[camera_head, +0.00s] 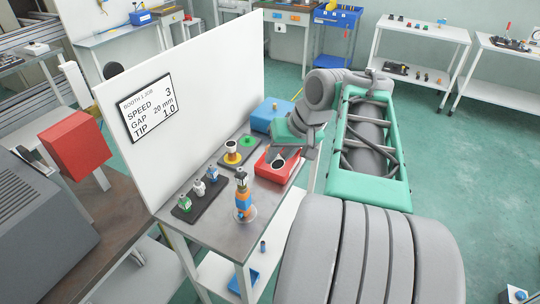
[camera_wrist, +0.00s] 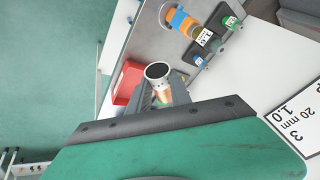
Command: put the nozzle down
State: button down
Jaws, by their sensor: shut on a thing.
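My gripper (camera_head: 284,154) is shut on a nozzle (camera_head: 279,165), a short tube with a dark open end. In the wrist view the nozzle (camera_wrist: 162,88) shows a copper-coloured body and a pale rim between my fingers (camera_wrist: 166,98). I hold it over or in the red tray (camera_head: 263,169); I cannot tell whether it touches the bottom. The red tray also shows left of the nozzle in the wrist view (camera_wrist: 127,84). My gripper and arm hide part of the tray.
A dark plate (camera_head: 228,163) bears another nozzle (camera_head: 232,150) on a yellow ring and a green ring (camera_head: 247,141). A dark rack (camera_head: 183,213) holds small labelled items. An orange-and-blue torch (camera_head: 243,201) stands at the front. A blue box (camera_head: 270,118) is behind. A white panel (camera_head: 215,85) borders the table.

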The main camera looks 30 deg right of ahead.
jog(key=w+d+f, duration=0.3)
jog(key=w+d+f+p, duration=0.1)
jog(key=w+d+f, duration=0.2)
jog(key=w, duration=0.1)
jog(key=w+d+f+p, duration=0.1)
jog(key=w+d+f, duration=0.2)
jog(key=shift+w+f, duration=0.35)
jog(key=shift+f, duration=0.05)
notch_tip(320, 180, down, 3)
jog(key=shift+f+p, duration=0.1)
jog(key=shift+p, duration=0.5)
jog(key=shift+f+b, duration=0.55)
jog(key=shift+f, duration=0.1)
jog(key=c, duration=1.2)
grip_release()
jog(key=shift+o, duration=0.2)
jog(key=shift+r, duration=0.1)
jog(key=shift+r+p, duration=0.35)
jog(key=v, duration=1.2)
jog(key=shift+r, duration=0.25)
